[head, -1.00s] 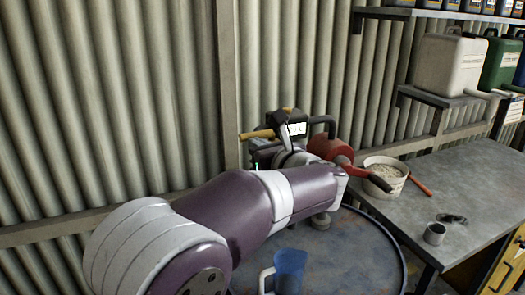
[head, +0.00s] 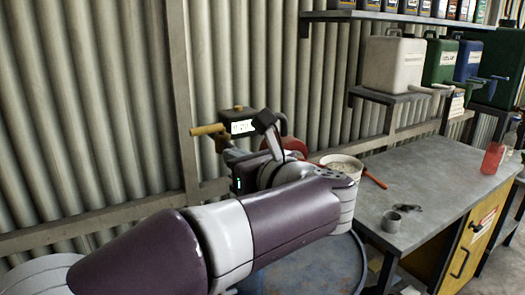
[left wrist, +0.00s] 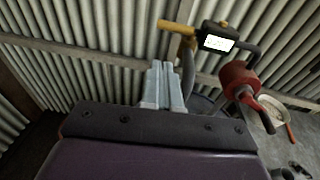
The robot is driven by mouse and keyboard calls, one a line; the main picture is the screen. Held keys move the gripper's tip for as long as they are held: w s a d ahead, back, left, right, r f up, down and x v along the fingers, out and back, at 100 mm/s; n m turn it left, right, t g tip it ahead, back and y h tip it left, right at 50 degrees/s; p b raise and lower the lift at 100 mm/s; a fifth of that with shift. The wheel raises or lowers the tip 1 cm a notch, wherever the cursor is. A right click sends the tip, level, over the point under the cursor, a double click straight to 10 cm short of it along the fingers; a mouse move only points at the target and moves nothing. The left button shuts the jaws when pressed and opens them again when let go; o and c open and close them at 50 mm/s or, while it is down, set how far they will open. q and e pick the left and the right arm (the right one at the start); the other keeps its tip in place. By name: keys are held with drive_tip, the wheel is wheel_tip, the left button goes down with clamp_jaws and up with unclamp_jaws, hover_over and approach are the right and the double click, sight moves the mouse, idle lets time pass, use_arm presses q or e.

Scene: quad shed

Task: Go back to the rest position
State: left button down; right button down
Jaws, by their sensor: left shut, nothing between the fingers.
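My left gripper (left wrist: 165,88) shows in the left wrist view with its two pale fingers together and nothing between them. In the head view my left arm reaches in from the lower left, above the round drum top (head: 325,265). The gripper body (head: 246,173) is in front of the corrugated wall there, and its fingertips are hard to make out. My right gripper is not in view.
A meter with a lit display (head: 242,127) and yellow handle is behind my left gripper. A red pump part (left wrist: 238,82) is right of the fingers. A bench (head: 440,185) carries a white bucket (head: 343,163), a grey cup (head: 391,221) and a red bottle (head: 492,158). Canisters (head: 394,63) stand on a shelf.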

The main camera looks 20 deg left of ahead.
use_arm(q)
drive_tip(key=w+d+f+m+t+h, duration=0.2)
drive_tip(key=w+d+m+t+h, duration=0.65)
drive_tip(key=m, duration=1.15)
drive_tip(key=s+d+f+m+g+h+p, duration=0.1)
drive_tip(key=s+d+f+m+g+h, duration=0.2)
drive_tip(key=f+m, duration=0.55)
drive_tip(key=s+d+f+m+g+h, duration=0.1)
drive_tip(key=d+f+m+g+h, duration=0.2)
drive_tip(key=d+f+m+h, duration=0.5)
drive_tip(key=s+a+f+m+g+y+p, duration=0.2)
drive_tip(key=s+a+f+m+g+y, duration=0.4)
drive_tip(key=s+a+f+m+g, duration=0.4)
drive_tip(key=s+a+f+g, duration=0.1)
drive_tip(key=s+a+f, duration=0.5)
drive_tip(key=s, duration=0.2)
drive_tip(key=shift+s+a, duration=0.25)
